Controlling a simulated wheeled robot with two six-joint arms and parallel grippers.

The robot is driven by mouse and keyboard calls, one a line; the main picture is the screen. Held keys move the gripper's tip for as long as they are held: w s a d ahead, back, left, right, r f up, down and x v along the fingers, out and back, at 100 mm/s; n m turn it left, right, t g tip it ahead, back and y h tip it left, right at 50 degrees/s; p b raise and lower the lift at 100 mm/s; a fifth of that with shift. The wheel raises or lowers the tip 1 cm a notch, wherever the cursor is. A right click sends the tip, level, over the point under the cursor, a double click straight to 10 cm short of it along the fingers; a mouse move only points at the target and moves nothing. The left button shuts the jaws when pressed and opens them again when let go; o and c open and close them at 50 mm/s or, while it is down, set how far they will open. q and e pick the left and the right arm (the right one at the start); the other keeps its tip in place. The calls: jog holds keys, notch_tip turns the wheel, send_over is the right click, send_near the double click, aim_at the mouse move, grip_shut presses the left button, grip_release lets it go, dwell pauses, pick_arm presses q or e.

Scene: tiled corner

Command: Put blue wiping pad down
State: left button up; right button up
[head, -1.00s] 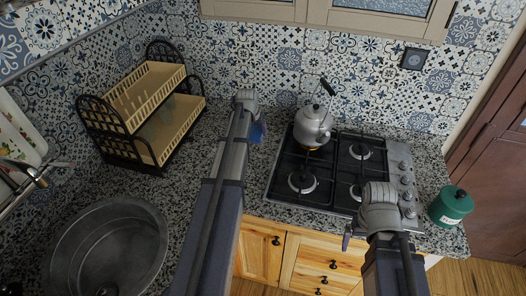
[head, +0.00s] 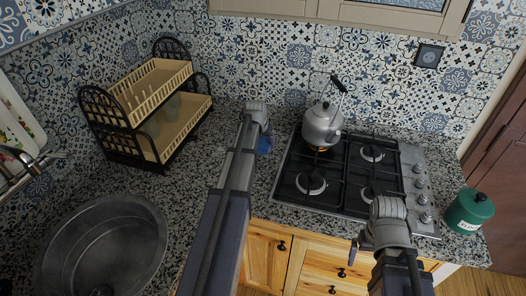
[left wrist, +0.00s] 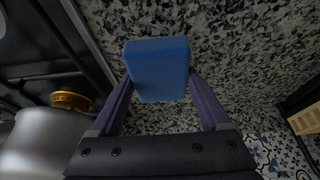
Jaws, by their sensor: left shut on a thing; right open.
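The blue wiping pad (left wrist: 158,68) is between the fingers of my left gripper (left wrist: 160,88) in the left wrist view, with the speckled granite counter (left wrist: 240,50) behind it. In the head view a small part of the pad (head: 265,144) shows beside the end of my left arm, over the counter between the dish rack and the hob. My left gripper is shut on it. I cannot tell whether the pad touches the counter. My right gripper (head: 358,250) is partly hidden behind its wrist, in front of the hob's front edge, and is open.
A gas hob (head: 345,175) with a steel kettle (head: 322,124) is right of the pad. A two-tier dish rack (head: 165,118) stands at the left, above a round sink (head: 105,240). A green canister (head: 468,212) is at the right. Counter around the pad is clear.

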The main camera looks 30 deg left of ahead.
pick_arm(q)
notch_tip(320, 180, down, 4)
jog(key=b, duration=0.3)
jog(key=shift+r, duration=0.2)
jog(key=shift+f, duration=0.1)
jog(key=o, duration=0.7)
jog(key=shift+f+b, duration=0.1)
jog(key=shift+b, duration=0.2)
jog(key=o, duration=0.3)
jog(key=shift+o, duration=0.2)
